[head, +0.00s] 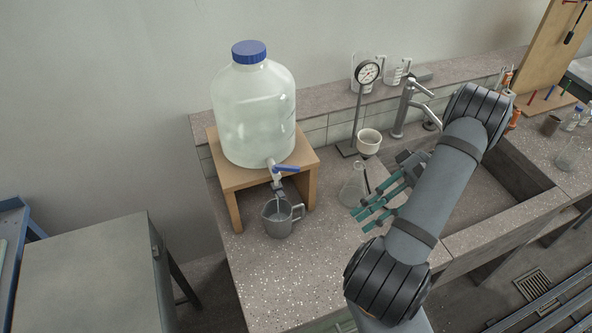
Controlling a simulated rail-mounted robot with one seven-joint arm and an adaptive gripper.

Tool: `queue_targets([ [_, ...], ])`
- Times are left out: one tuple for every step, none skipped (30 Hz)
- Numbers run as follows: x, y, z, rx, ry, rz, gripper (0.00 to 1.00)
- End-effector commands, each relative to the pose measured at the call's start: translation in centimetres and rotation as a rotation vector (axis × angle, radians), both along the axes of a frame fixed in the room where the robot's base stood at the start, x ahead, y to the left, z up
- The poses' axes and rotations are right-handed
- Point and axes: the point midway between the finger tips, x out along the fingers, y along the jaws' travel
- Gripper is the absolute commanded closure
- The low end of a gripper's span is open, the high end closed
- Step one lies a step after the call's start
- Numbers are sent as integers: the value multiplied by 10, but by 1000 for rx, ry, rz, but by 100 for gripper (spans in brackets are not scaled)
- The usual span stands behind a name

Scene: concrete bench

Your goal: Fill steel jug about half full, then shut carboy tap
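The clear carboy (254,115) with a blue cap stands on a wooden stand and holds pale liquid. Its tap (277,178) is low on the front, with the blue lever (288,169) pointing sideways to the right. The grey steel jug (277,220) stands upright on the bench under the spout, handle to the right. A thin pale line shows between spout and jug, too small to tell if it is running liquid. The jug's fill level is unclear. My gripper (364,218) has teal fingers spread apart and empty, to the right of the jug and pointing left.
A conical flask (353,187) stands just behind my gripper. A dial gauge stand (366,75) and a white cup (369,141) are behind it. The wooden stand (228,178) has a leg left of the jug. A sink and steel faucet (405,105) lie right. The front bench is clear.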

Motion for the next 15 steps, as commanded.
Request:
queue_targets([
  [-3, 11, -1, 78, 111, -139, 72],
  [0, 20, 2, 127, 188, -228, 72],
  [6, 30, 7, 182, 288, -328, 72],
  [12, 37, 12, 217, 362, -389, 72],
  [18, 44, 16, 245, 429, -437, 72],
  [27, 52, 22, 277, 517, -496, 72],
  [34, 55, 26, 298, 578, -539, 72],
  [41, 57, 31, 313, 633, -578, 72],
  [50, 59, 37, 332, 704, -625, 72],
  [56, 59, 41, 343, 754, -656, 72],
  [62, 59, 44, 352, 804, -683, 72],
  [69, 58, 47, 362, 864, -714, 72],
  [73, 58, 49, 365, 908, -732, 72],
  [76, 58, 51, 366, 951, -746, 72],
  [77, 57, 52, 361, 1004, -757, 72],
])
